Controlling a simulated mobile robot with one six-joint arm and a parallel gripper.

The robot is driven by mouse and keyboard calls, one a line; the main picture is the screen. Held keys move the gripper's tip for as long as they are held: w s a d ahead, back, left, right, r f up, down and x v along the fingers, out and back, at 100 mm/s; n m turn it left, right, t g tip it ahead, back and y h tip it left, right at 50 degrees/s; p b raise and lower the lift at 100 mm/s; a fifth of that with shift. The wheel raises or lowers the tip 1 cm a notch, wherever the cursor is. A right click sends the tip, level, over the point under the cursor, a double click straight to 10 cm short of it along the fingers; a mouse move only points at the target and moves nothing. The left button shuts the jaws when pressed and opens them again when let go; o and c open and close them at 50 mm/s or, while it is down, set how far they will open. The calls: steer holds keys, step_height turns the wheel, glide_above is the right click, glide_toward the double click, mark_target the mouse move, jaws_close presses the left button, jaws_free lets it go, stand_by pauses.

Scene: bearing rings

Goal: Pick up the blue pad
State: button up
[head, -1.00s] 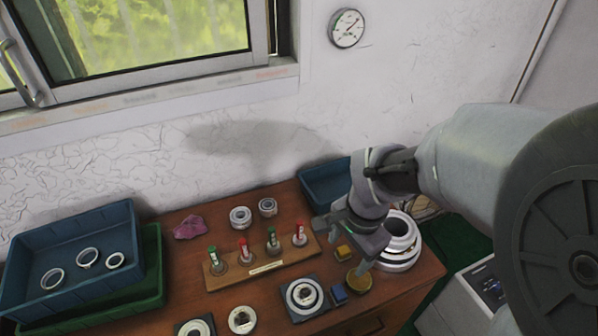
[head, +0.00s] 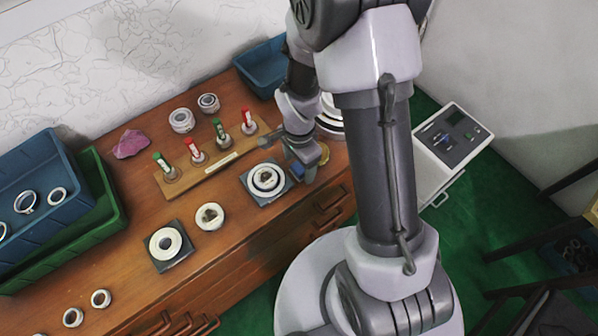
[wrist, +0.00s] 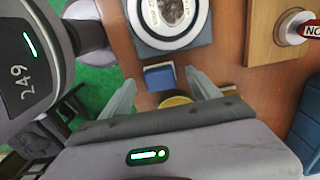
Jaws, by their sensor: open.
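The blue pad (wrist: 159,78) is a small block on the brown wooden top. In the wrist view it lies between and just beyond the two grey fingertips of my gripper (wrist: 161,82), which are spread apart and empty. I cannot tell whether the fingers touch the pad. In the head view a bit of the blue pad (head: 297,171) shows beside my gripper (head: 307,168), which is low over the right part of the cabinet top and partly covers the pad.
A bearing ring on a dark square plate (head: 248,190) sits close to the pad. A round yellow piece (wrist: 176,101) lies on the pad's other side, partly hidden by my gripper. A wooden stand (head: 182,181) holds several capped pieces. Green and blue trays stand left.

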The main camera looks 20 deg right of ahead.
steer(key=shift+f, duration=0.95)
steer(key=shift+r, duration=0.15)
steer(key=c, duration=1.4)
steer(key=shift+c, duration=0.2)
